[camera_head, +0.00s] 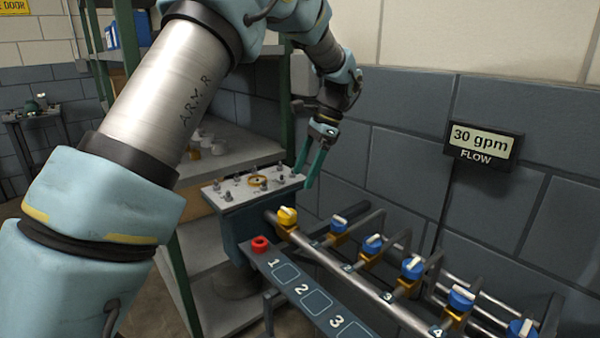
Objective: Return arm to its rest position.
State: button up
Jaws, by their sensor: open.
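My arm reaches from the lower left up over the top middle, then down to my gripper (310,176). My gripper is open, with two green fingers pointing down and apart. Nothing shows between the fingers. It hangs in front of the wall, at the right end of a white-topped fixture (232,193) in the picture. I cannot tell whether the fingertips touch the fixture.
A pipe rack with a yellow valve (287,216) and several blue valves (372,243) runs to the lower right. A numbered panel (310,299) with a red knob (260,244) fronts it. Shelves (225,150) stand behind my arm.

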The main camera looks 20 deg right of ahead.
jog(key=w+a+f+n+h, duration=0.2)
jog(key=a+n, duration=0.5)
jog(key=a, duration=1.1)
jog(key=s+a+f+n+h, duration=0.1)
jog(key=s+a+n, duration=0.4)
jog(key=a, duration=0.3)
jog(key=s+a+f+n+t+h, duration=0.1)
jog(key=s+a+f+n, duration=0.1)
jog(key=s+a+n, duration=0.4)
jog(key=a, duration=0.3)
jog(key=shift+s+a+h, duration=0.2)
jog(key=shift+s+h, duration=0.05)
jog(key=shift+h, duration=0.15)
